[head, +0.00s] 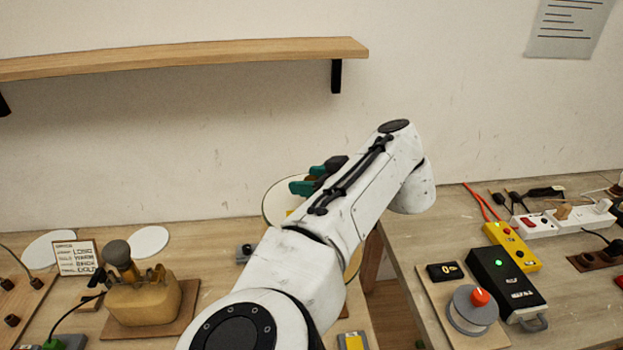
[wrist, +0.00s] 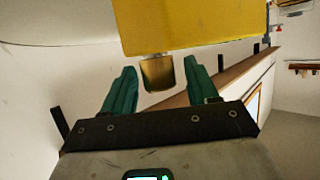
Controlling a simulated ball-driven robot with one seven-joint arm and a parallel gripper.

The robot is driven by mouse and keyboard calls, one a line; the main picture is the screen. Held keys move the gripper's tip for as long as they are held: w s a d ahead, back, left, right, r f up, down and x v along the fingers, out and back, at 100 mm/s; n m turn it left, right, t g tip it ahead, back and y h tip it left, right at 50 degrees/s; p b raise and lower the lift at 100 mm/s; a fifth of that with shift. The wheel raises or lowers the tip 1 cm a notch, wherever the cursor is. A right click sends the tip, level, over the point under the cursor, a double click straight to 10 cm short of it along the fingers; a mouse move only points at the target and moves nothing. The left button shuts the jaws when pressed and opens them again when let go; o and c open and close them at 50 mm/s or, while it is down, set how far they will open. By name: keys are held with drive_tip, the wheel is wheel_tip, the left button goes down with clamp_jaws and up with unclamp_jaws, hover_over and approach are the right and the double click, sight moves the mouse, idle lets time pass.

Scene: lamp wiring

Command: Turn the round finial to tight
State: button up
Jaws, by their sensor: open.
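In the wrist view a short brass piece (wrist: 158,74), which looks like the finial, hangs below a large yellow block (wrist: 195,25). My gripper (wrist: 158,68) is open, with one green finger on each side of the brass piece and a visible gap to both. I cannot tell whether the brass piece is between the fingers in depth or beyond them. In the head view my gripper (head: 309,179) shows only as green finger ends, beside a pale round disc (head: 275,208). My arm hides most of the disc and what lies behind it.
A wooden shelf (head: 180,58) is on the wall above. The left bench holds a tan block with a knob (head: 145,301) and a small sign (head: 75,258). The right bench holds a black box (head: 505,277), a red-topped dial (head: 473,310) and power strips. A gap separates the benches.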

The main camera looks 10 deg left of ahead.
drive_tip(key=c, duration=1)
drive_tip(key=shift+o, duration=0.2)
